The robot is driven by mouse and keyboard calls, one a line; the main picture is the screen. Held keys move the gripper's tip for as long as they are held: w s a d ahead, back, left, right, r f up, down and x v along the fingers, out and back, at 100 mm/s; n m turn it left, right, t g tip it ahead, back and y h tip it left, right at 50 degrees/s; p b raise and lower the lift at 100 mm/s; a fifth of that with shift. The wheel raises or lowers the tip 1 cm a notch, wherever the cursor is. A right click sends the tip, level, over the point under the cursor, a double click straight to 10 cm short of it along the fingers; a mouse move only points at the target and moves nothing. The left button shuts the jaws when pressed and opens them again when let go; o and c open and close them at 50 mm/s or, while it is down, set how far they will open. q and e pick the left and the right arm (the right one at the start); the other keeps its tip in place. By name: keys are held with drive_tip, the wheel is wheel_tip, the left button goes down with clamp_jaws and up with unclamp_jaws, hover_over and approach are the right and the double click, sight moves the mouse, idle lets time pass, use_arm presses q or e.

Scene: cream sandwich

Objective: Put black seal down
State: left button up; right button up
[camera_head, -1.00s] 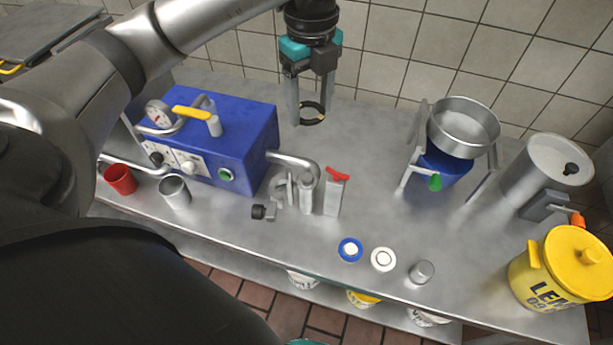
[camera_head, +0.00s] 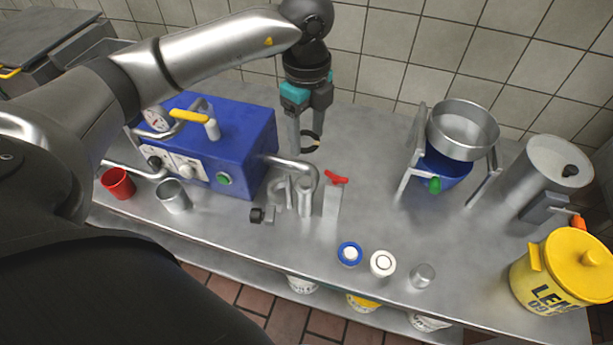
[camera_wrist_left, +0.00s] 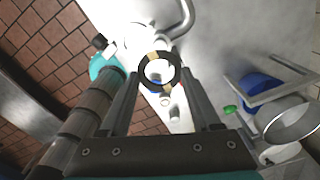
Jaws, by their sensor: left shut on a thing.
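The black seal (camera_head: 309,149) is a thin dark ring with a tan patch. My left gripper (camera_head: 307,145) is shut on it and holds it above the metal table, behind the pipe outlet of the blue machine. In the left wrist view the seal (camera_wrist_left: 159,86) shows as a ring between the fingertips of the left gripper (camera_wrist_left: 158,84), with small things on the table visible through and below it.
The blue machine (camera_head: 237,150) with its bent pipe stands left of the seal. A metal pan on a stand (camera_head: 463,130) is to the right. A blue-rimmed disc (camera_head: 350,253), a white disc (camera_head: 382,263) and a small metal cup (camera_head: 422,276) sit near the front edge.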

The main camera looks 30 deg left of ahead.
sight(307, 181)
use_arm(q)
wheel_tip(307, 181, down, 13)
drive_tip(key=shift+r+b, duration=0.1)
drive_tip(key=shift+b, duration=0.35)
drive_tip(key=shift+f+b, duration=0.3)
drive_tip(key=shift+f, duration=0.15)
drive_tip(key=o, duration=1.3)
